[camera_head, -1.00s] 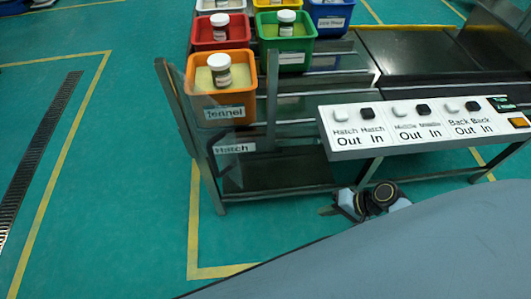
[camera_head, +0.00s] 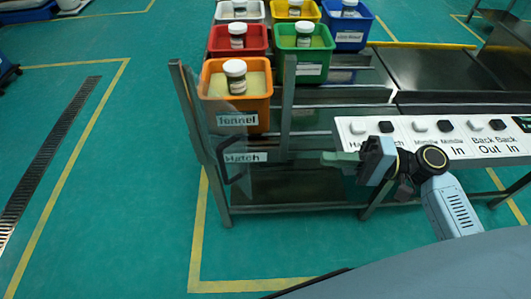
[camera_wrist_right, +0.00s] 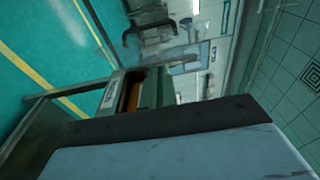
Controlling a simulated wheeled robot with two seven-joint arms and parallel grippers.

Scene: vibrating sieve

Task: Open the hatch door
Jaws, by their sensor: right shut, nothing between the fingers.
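The hatch door is a clear panel on the front left of the sieve frame, with a dark bracket handle (camera_head: 232,178) in the head view. A white label reading "Hatch" (camera_head: 246,157) shows beside the handle. I cannot tell exactly how far the door stands from its frame. My right gripper (camera_head: 326,158) is shut and empty, its fingers pointing left. It is to the right of the handle and apart from it, in front of the button panel's left end. In the right wrist view, a dark bracket (camera_wrist_right: 150,27) that looks like the handle shows near the top. My left gripper is not in view.
The button panel (camera_head: 400,153) is partly covered by my right gripper and arm. An orange bin labelled "fennel" (camera_head: 237,121) with a jar (camera_head: 235,76) sits above the hatch. Red (camera_head: 238,52) and green (camera_head: 302,64) bins stand behind.

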